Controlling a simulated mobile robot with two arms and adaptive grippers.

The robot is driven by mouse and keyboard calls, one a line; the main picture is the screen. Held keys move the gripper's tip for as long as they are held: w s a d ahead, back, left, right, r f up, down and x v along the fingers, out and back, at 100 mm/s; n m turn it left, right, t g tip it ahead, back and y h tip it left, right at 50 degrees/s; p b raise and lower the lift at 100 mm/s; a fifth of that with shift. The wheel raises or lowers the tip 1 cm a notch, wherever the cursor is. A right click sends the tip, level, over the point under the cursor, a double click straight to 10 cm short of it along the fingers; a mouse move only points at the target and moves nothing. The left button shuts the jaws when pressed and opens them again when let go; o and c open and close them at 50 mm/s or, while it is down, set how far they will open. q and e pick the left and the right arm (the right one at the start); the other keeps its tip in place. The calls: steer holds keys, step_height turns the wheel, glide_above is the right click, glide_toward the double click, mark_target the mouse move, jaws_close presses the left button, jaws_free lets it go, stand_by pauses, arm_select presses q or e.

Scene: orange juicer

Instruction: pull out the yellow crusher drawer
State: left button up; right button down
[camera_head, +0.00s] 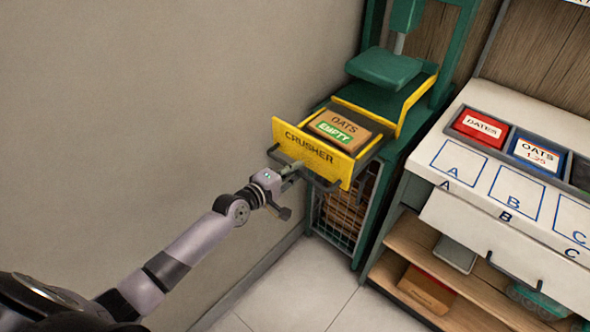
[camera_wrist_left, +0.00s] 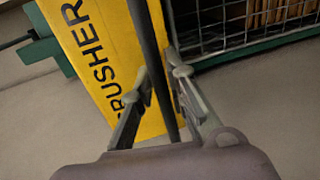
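The yellow crusher drawer (camera_head: 288,133) stands out in front of the green press in the head view, with a dark bar handle (camera_head: 322,182) across its front. A box labelled OATS EMPTY (camera_head: 343,129) lies in it. My left gripper (camera_head: 291,171) is at the handle. In the left wrist view, the drawer front (camera_wrist_left: 98,55) is close, and the fingers of my left gripper (camera_wrist_left: 162,82) lie on both sides of the dark handle bar (camera_wrist_left: 147,32), appearing closed on it. My right gripper is not in view.
The green press plate (camera_head: 384,66) is above and behind the drawer. A wire-mesh bin (camera_head: 342,215) stands below. A white counter (camera_head: 480,165) with lettered squares and labelled trays is at the right. A plain wall is at the left; the tiled floor in front is clear.

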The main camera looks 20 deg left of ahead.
arm_select(q)
steer(key=o, duration=0.3)
steer(key=v, duration=1.2)
steer(key=shift+f, duration=0.15)
steer(key=s+a+f+m+g+y, duration=0.2)
steer(key=s+f, duration=0.2)
steer(key=f, duration=0.7)
steer(key=s+a+f+m+g+y, duration=0.15)
steer(key=s+f, duration=0.35)
steer(key=f, duration=0.6)
steer(key=s+a+f+m+g+y, duration=0.1)
steer(key=s+a+f+m+g, duration=0.2)
steer(key=f, duration=0.8)
steer(key=s+d+f+m+g, duration=0.2)
steer(key=s+f, duration=0.3)
steer(key=s, duration=0.5)
steer(key=s+d+f+m+g, duration=0.2)
steer(key=s+d+f+m, duration=0.2)
steer(key=s, duration=0.6)
steer(key=s+d+f+m+g, duration=0.3)
steer(key=s+f, duration=0.4)
steer(key=s, duration=0.4)
steer(key=shift+f+m+y, duration=0.4)
steer(key=shift+m+y, duration=0.05)
steer(key=shift+m, duration=0.1)
